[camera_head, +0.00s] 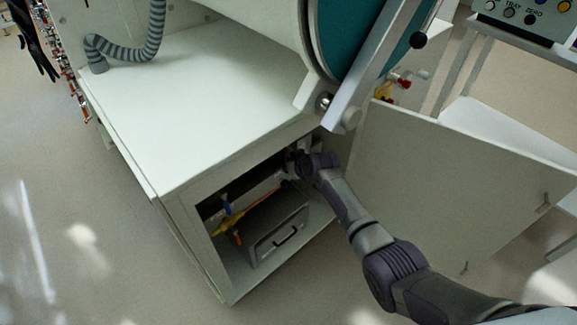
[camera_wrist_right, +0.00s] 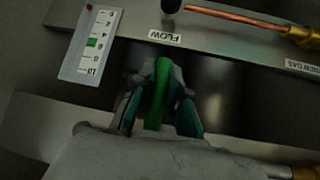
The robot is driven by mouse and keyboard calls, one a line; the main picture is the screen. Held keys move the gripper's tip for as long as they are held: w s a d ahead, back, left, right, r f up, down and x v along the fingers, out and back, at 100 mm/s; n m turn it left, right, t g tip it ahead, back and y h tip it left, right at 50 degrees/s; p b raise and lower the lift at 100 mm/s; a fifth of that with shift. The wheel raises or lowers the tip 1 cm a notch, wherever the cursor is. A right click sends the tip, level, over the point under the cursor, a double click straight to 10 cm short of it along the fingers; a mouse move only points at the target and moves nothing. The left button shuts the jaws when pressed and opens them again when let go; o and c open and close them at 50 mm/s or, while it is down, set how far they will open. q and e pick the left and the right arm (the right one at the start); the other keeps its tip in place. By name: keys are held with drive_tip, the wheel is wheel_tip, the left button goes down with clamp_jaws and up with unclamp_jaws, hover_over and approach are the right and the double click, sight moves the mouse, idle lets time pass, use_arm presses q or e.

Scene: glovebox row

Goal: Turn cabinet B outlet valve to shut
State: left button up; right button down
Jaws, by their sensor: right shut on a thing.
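My right gripper (camera_head: 292,165) reaches into the open cabinet (camera_head: 181,210) under the white worktop, and its fingers are mostly hidden in shadow there. In the right wrist view my right gripper (camera_wrist_right: 160,108) is shut on a green handle (camera_wrist_right: 160,80), one finger on each side. The handle stands roughly upright in that picture. No label naming it as the outlet valve or as cabinet B is readable. My left gripper is not in view.
In the wrist view a scale with a green mark (camera_wrist_right: 92,43), a FLOW label (camera_wrist_right: 164,37) and a copper pipe (camera_wrist_right: 235,16) are close by. A grey box (camera_head: 279,232) stands in the cabinet. The cabinet door (camera_head: 455,190) is open at the right.

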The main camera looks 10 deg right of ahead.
idle(0.3)
drive_tip(key=c, duration=1.2)
unclamp_jaws()
drive_tip(key=shift+o, duration=0.2)
drive_tip(key=shift+s, duration=0.1)
drive_tip(key=v, duration=1.2)
